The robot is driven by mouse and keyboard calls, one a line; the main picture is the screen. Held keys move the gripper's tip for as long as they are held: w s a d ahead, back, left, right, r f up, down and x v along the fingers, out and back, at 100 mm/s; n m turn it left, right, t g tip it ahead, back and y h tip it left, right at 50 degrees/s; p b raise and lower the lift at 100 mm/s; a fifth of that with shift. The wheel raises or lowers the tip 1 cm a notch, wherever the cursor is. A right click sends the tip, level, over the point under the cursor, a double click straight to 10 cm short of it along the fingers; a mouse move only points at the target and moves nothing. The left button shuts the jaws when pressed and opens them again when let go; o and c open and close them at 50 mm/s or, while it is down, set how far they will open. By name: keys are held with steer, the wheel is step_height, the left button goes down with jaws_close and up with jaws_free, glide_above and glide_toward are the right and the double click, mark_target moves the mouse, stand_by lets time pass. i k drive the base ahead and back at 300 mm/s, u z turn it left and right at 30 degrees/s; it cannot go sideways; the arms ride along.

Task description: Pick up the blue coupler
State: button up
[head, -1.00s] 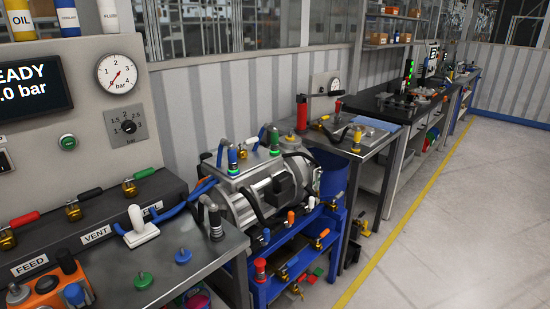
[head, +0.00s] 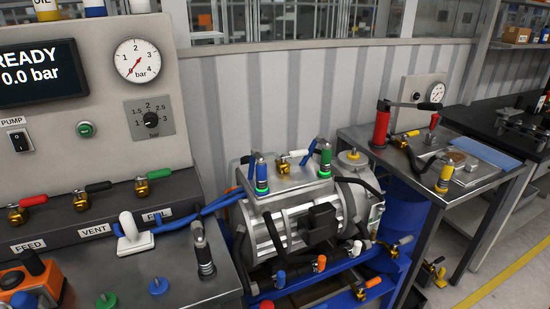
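A blue coupler (head: 261,172) stands upright on the left of the top plate of the silver drive unit (head: 290,222), with a glowing green ring near its base. A similar green coupler (head: 325,158) stands to its right on the same plate. A blue hose (head: 205,208) runs from the bench panel toward the drive unit's left side. A separate round blue cap (head: 158,286) sits on the front bench. My gripper is not in view.
The left bench carries a panel with a gauge (head: 137,60), several valves, a white handle (head: 130,228) and a dark upright fitting (head: 203,250). A steel table (head: 470,190) with a red pump (head: 381,125) stands right. Open floor (head: 480,285) shows at lower right.

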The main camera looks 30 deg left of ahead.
mark_target(261, 180)
steer(key=u, duration=0.75)
steer(key=i, duration=0.85)
steer(key=u, duration=1.35)
steer(key=i, duration=0.3)
steer(key=u, duration=0.2)
